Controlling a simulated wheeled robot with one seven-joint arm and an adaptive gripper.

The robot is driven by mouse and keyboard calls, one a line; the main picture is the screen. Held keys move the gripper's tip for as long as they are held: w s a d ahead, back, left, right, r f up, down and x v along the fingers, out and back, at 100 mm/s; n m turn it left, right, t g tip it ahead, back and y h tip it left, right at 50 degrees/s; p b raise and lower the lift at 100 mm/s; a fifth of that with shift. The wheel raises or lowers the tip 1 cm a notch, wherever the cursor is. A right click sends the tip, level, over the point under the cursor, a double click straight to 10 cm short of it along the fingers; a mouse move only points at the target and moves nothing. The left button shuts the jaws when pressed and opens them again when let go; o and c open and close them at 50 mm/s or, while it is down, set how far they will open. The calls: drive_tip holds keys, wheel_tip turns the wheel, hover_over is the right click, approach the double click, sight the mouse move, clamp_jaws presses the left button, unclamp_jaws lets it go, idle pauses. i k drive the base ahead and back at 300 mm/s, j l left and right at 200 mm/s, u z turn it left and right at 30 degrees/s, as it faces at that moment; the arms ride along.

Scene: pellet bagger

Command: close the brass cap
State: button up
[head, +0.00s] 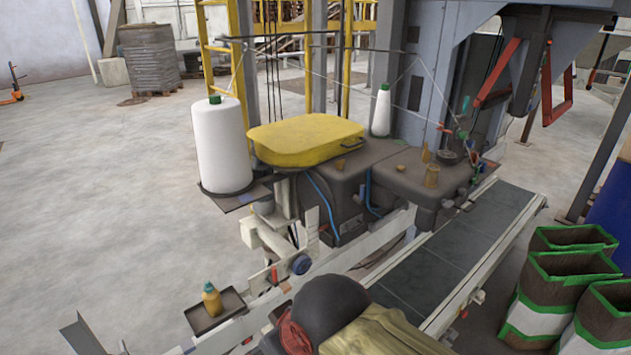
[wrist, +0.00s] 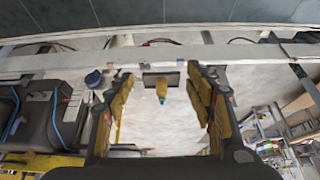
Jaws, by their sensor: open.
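Several small brass-coloured fittings sit on the dark machine housing in the head view.
An amber bottle (head: 211,300) stands on a small dark tray (head: 228,322); in the wrist view the bottle (wrist: 162,88) appears between the fingers, apart from them. A white thread cone (head: 222,145), yellow cover (head: 303,138), conveyor (head: 450,262) and green-edged bags (head: 560,275) surround the machine.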

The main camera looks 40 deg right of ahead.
sight(426, 155)
drive_tip(key=z, duration=1.85)
drive_tip(key=i+l, duration=0.25)
drive_tip(key=l, duration=0.15)
drive_tip(key=i+l, duration=0.25)
drive_tip(key=i+l+u, duration=0.1)
drive_tip(key=i+l, duration=0.15)
drive_tip(key=i, duration=0.1)
